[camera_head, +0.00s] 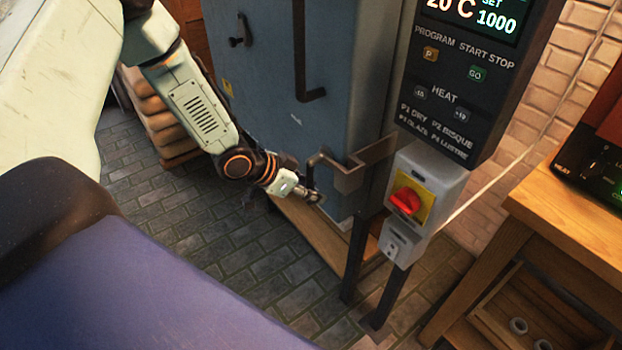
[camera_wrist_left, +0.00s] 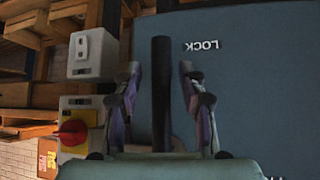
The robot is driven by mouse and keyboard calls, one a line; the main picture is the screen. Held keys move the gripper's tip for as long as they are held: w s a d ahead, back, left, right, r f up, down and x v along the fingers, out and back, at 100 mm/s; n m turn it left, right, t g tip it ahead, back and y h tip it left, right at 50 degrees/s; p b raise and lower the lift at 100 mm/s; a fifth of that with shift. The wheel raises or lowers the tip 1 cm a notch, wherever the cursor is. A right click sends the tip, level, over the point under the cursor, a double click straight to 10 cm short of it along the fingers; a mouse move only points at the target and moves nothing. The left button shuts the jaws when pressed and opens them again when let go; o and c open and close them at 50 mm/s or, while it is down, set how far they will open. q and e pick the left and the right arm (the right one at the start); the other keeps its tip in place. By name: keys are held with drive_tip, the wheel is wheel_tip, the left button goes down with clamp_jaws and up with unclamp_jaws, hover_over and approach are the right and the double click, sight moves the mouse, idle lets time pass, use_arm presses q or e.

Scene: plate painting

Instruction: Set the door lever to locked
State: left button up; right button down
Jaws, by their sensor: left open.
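The door lever (camera_wrist_left: 161,95) is a dark upright bar in the left wrist view, in front of the blue-grey kiln door. It stands between the two open fingers of my left gripper (camera_wrist_left: 160,75), with a gap showing on both sides. The word LOCK (camera_wrist_left: 202,46) is printed upside down on the door, right of the lever's tip. In the head view my left gripper (camera_head: 313,194) is low at the kiln's front corner, small and partly hidden. A dark bent rod (camera_head: 322,158) shows just above it. My right gripper is not in view.
The blue-grey kiln (camera_head: 345,60) has a long dark handle (camera_head: 300,50). A metal bracket (camera_head: 368,165) sticks out by its edge. A grey switch box with a red knob (camera_head: 405,201) stands right of it, under the control panel (camera_head: 465,80). A wooden table (camera_head: 570,215) is at right.

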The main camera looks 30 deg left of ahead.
sight(313, 159)
use_arm(q)
wheel_tip(313, 159, up, 10)
drive_tip(key=shift+f, duration=0.15)
idle(0.3)
drive_tip(key=shift+s, duration=0.15)
idle(0.5)
